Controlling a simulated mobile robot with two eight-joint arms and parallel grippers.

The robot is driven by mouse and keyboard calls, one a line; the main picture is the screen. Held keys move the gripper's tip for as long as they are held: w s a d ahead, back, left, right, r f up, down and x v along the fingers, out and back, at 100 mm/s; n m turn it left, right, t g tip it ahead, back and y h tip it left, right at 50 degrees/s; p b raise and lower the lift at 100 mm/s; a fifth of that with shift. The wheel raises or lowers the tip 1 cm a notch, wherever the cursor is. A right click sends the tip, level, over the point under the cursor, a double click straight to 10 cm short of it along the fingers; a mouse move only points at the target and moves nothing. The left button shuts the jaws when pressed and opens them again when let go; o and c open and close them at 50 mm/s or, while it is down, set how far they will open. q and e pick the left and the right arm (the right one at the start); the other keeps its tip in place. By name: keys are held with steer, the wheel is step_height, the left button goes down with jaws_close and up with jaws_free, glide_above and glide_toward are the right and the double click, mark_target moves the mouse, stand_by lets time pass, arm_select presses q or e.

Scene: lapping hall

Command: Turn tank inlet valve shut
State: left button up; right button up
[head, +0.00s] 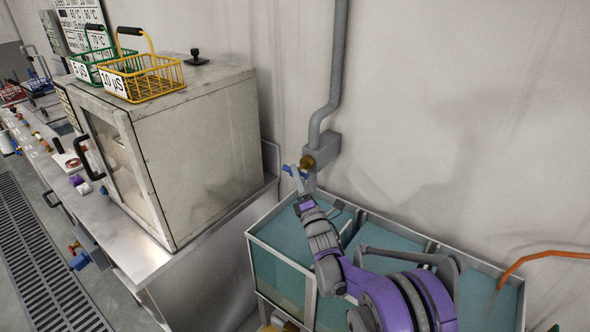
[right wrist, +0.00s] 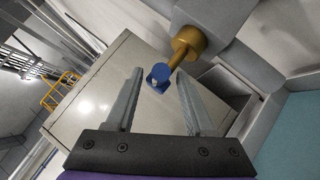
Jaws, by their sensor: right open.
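The tank inlet valve has a brass body (head: 307,161) on a grey wall box and a small blue handle (head: 290,171). In the right wrist view the blue handle (right wrist: 158,76) sits at the lower end of the brass stem (right wrist: 187,43). My right gripper (head: 298,178) is at the valve with its jaws open. The handle appears between the two fingertips in the wrist view, with gaps on both sides; I cannot tell how far beyond the tips it lies. The teal tank (head: 281,247) is below. My left gripper is not in view.
A grey cabinet (head: 195,150) on the bench left of the valve carries a yellow basket (head: 148,78) and a green basket (head: 86,70). A grey pipe (head: 336,80) runs down the wall to the valve. An orange hose (head: 540,254) is at right.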

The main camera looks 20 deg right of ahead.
steer(key=b+v, duration=0.1)
steer(key=v, duration=0.5)
steer(key=shift+s, duration=0.3)
steer(key=s+a+f+m+g+p, duration=0.1)
steer(key=s+f+m+g, duration=0.2)
steer(key=s+m+g, duration=0.2)
steer(key=s+a+f+m+g, duration=0.1)
steer(key=s+f+m+g, duration=0.3)
steer(key=s+m, duration=0.7)
steer(key=s+a+f+m+g+h+p, duration=0.1)
steer(key=s+m+g, duration=0.6)
steer(key=s, duration=1.5)
step_height(320, 180, down, 2)
steer(key=shift+a+f+m+g+p, duration=0.15)
steer(key=shift+a+m+g+p, duration=0.25)
steer(key=shift+a+g, duration=0.1)
